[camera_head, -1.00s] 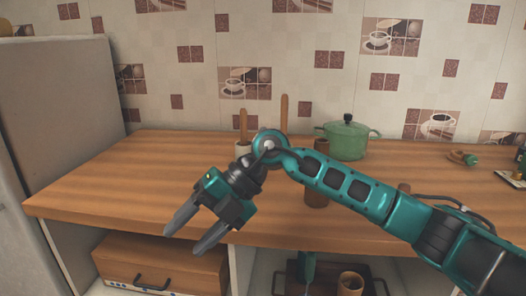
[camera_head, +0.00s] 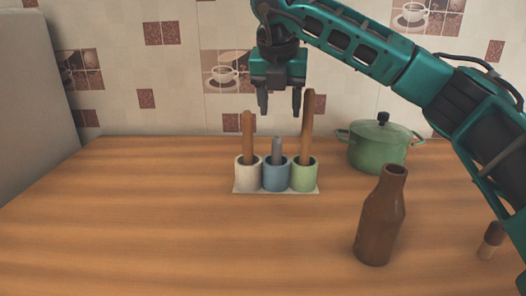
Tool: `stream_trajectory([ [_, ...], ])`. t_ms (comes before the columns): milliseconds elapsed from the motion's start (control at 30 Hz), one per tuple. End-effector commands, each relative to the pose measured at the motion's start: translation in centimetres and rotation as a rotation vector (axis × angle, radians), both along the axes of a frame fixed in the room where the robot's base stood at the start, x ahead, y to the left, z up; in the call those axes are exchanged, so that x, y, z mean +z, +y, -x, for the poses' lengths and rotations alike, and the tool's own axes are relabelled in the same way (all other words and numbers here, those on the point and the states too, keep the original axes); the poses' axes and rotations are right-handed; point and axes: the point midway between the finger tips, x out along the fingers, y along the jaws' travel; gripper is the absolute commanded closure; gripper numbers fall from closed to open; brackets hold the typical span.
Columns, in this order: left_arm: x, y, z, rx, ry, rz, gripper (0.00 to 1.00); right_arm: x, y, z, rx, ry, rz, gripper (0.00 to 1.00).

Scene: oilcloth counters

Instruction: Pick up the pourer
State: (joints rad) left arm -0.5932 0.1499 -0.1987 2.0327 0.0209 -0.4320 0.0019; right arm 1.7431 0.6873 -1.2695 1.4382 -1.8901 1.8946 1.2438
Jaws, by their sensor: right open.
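My right gripper (camera_head: 280,112) points straight down with its two fingers apart and nothing between them. It appears over a three-cup holder (camera_head: 277,192). A short grey handle (camera_head: 277,150) stands in the blue middle cup (camera_head: 276,178), just below the fingertips in the picture and apart from them. Wooden handles stand in the white cup (camera_head: 246,178) and the green cup (camera_head: 303,179). I cannot tell for sure which thing is the pourer; the lower ends of all three handles are hidden in the cups. My left gripper is not in view.
A brown bottle (camera_head: 380,225) stands upright right of the holder. A green lidded pot (camera_head: 378,148) is behind it. A small wooden piece with a dark part (camera_head: 491,240) is at the right edge. The wooden counter (camera_head: 130,230) is clear at left and in front.

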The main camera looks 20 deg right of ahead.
Motion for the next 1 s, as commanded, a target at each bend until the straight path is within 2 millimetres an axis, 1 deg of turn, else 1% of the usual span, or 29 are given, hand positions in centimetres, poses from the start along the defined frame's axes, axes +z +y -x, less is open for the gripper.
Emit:
stream_trajectory([
  [67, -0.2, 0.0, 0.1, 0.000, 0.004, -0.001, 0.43, 0.0, -0.1, 0.0, -0.004, -0.001, 0.002, 0.44],
  [167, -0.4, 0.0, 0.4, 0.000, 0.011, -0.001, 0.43, -0.7, -0.3, -0.2, -0.007, 0.000, 0.003, 0.44],
  [400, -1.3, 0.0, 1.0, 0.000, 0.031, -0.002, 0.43, -4.8, -1.2, -1.6, -0.006, 0.002, 0.003, 0.44],
  [500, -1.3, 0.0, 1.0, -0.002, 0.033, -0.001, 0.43, -6.1, -1.5, -2.1, -0.006, 0.001, 0.001, 0.44],
  [733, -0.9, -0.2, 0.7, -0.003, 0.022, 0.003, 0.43, -7.6, -1.7, -2.8, -0.004, -0.001, 0.002, 0.44],
  [900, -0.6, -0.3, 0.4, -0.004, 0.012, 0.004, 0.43, -10.0, -1.8, -3.9, -0.003, 0.002, 0.002, 0.44],
  [1000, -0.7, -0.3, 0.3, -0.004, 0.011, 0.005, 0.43, -11.2, -2.1, -4.3, -0.004, 0.000, 0.002, 0.44],
])
